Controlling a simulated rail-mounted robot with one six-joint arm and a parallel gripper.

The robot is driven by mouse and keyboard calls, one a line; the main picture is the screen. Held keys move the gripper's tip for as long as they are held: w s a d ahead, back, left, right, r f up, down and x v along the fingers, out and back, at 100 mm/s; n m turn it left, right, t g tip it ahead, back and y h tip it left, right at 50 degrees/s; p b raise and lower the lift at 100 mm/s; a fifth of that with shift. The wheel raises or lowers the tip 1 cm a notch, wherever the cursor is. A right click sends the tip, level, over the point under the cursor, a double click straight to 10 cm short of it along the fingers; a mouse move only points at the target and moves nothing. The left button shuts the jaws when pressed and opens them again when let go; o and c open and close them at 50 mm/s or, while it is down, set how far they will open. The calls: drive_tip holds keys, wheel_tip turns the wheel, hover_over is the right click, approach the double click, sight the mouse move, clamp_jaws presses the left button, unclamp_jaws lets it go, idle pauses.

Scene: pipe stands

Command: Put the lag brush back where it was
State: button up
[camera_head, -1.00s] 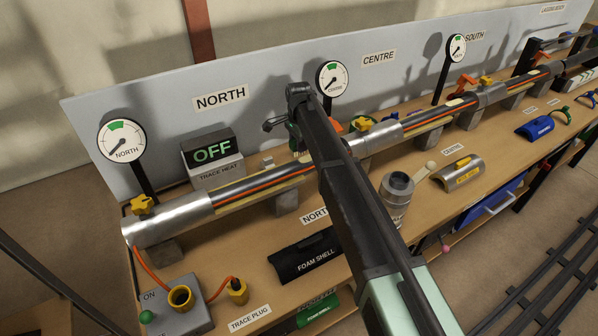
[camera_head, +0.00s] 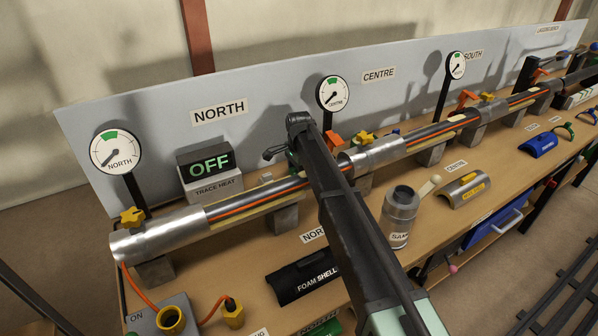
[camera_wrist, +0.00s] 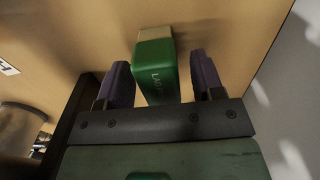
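The lag brush (camera_wrist: 155,72) has a green handle block with partly readable "LAG" lettering and a tan end. In the wrist view it lies between the two dark fingers of my gripper (camera_wrist: 162,80). A gap shows between the brush and the right finger; the left finger is very close to it, and contact there cannot be told. The tan end is over or on the wooden bench (camera_wrist: 235,35); which one is unclear.
The lagged pipe (camera_head: 265,203) runs along the bench before the grey back panel (camera_head: 150,105). Gauges (camera_head: 115,152) stand behind it. The "OFF" trace heat box (camera_head: 211,172), a metal can (camera_head: 400,215) and the black foam shell (camera_head: 302,277) are near my arm.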

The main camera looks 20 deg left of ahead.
wheel_tip(320, 180, up, 12)
drive_tip(key=p, duration=1.2)
drive_tip(key=shift+r, duration=0.2)
